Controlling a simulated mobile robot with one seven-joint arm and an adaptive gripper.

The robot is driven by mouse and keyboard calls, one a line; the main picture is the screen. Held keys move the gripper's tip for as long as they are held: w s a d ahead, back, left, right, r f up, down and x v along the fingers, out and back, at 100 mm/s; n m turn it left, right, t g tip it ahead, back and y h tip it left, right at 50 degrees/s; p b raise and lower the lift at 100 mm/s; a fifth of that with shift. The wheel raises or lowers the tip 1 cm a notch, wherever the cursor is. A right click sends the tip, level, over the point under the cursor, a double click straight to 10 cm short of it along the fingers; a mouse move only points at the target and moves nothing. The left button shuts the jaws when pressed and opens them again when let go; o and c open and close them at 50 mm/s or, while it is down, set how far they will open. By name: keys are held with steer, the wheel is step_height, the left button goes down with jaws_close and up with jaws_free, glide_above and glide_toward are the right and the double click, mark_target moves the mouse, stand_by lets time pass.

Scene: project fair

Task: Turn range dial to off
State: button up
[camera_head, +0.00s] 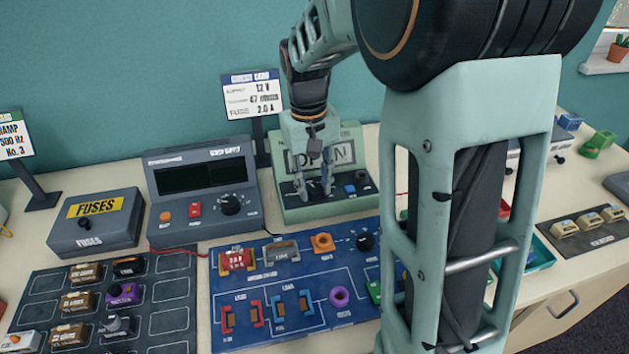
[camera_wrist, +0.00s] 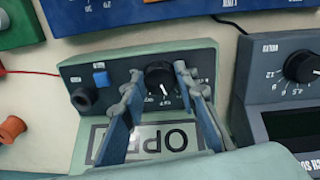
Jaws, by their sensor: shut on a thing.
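The pale green meter (camera_head: 348,207) stands at the back of the table, its tilted display partly reading OPEN behind my gripper. Its black range dial (camera_wrist: 159,76) is on the dark lower panel, with small white marks around it that are too small to read. A white pointer line shows on the dial, toward the display side in the wrist view. My gripper (camera_head: 313,188) reaches down in front of the display. Its two fingers (camera_wrist: 159,84) are on either side of the dial and shut on it. In the head view the fingers mostly hide the dial.
A blue button (camera_wrist: 100,79) and a dark round socket (camera_wrist: 82,98) sit beside the dial. A grey bench supply (camera_head: 203,182) stands close on the left. A blue circuit board (camera_head: 290,285) lies in front. A sign (camera_head: 252,95) stands behind.

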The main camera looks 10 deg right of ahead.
mark_target(309, 189)
steer(key=shift+m+p, duration=0.45)
steer(key=shift+m, duration=1.15)
steer(key=shift+c, duration=0.2)
steer(key=o, duration=1.2)
steer(key=r, duration=1.2)
steer(key=shift+w+a, duration=0.1)
steer(key=shift+a, duration=0.3)
steer(key=shift+a+m, duration=0.1)
steer(key=shift+m, duration=0.2)
